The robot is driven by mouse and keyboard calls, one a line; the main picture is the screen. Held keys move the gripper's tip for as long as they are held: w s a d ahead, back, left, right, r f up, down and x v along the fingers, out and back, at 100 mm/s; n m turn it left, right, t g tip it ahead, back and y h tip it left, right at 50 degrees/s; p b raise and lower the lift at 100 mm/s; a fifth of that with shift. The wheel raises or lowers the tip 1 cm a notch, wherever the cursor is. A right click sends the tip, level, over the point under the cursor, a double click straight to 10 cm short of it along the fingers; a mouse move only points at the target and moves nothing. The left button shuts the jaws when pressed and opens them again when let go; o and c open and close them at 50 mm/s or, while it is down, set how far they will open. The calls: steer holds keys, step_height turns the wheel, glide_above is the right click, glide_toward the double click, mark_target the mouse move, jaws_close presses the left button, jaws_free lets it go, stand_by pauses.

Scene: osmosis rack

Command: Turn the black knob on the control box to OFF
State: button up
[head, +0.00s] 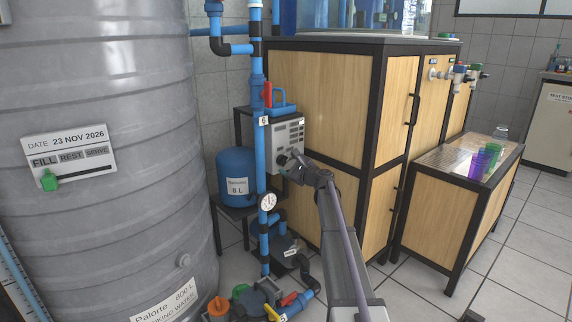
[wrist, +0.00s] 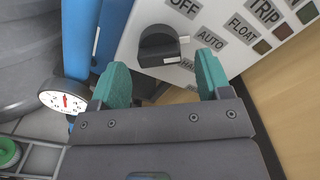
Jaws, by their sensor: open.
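The grey control box (head: 290,133) stands behind the blue pipe in the head view, and its pale panel (wrist: 225,75) fills the upper right of the wrist view. The black knob (wrist: 160,46) is on this panel, with its white mark pointing right, towards the AUTO label (wrist: 209,38). The OFF label (wrist: 186,7) is above that, and a partly hidden label starting with HA is below. My gripper (wrist: 161,64) is open, its green fingers apart, just below the knob in the wrist view. In the head view my gripper (head: 288,160) is at the box's front, covering the knob.
A blue vertical pipe (head: 260,150) with a red-handled valve and a gauge (head: 267,201) runs just left of the box. A blue tank (head: 237,172) stands behind it. A wooden cabinet (head: 335,105) is close on the right.

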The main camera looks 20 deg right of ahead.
steer(key=shift+x, duration=1.2)
steer(key=shift+c, duration=0.4)
steer(key=c, duration=0.8)
steer(key=shift+n, duration=0.4)
steer(key=n, duration=0.4)
steer(key=shift+d+r, duration=0.1)
steer(key=n, duration=0.5)
steer(key=shift+r, duration=0.1)
